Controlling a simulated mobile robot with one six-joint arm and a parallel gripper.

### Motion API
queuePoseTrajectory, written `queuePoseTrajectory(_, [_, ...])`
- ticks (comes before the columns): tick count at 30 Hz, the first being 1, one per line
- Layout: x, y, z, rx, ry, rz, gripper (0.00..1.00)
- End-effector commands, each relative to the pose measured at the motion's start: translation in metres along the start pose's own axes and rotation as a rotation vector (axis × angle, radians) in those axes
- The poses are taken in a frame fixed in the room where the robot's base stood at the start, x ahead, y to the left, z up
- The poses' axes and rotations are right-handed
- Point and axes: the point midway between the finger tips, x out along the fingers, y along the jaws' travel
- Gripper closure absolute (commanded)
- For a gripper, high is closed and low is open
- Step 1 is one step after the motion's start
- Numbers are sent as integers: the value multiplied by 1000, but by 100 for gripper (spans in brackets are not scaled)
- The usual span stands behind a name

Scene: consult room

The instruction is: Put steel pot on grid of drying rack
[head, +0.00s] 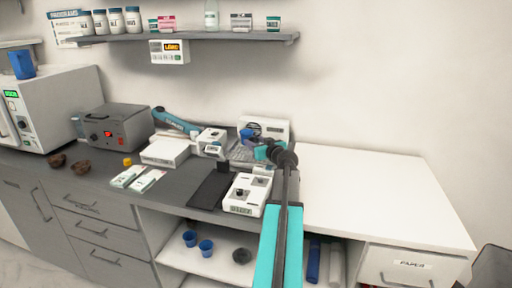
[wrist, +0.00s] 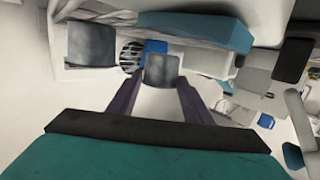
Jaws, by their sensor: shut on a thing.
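My gripper (wrist: 160,95) is shut on a small grey metallic piece, which I take to be the steel pot (wrist: 161,70); it sits between the two dark fingertips in the wrist view. In the head view my gripper (head: 258,147) is at the back of the counter, in front of a white box, and the pot cannot be made out there. A grey wire-like surface, likely the drying rack (head: 239,153), shows just left of my gripper. A dark grid (wrist: 130,57) shows beside the pot in the wrist view. Whether the pot touches it cannot be told.
A white box (head: 275,125) stands against the wall behind my gripper. A white device (head: 246,195) and a black mat (head: 210,189) lie in front. The white counter (head: 370,195) on the right is clear. A shelf (head: 200,37) hangs above.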

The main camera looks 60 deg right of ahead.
Motion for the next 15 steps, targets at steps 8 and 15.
queuePoseTrajectory(8, [3, 0, 20, 1, 0, -1, 77])
queuePoseTrajectory(15, [3, 0, 21, 0, 0, 0, 77])
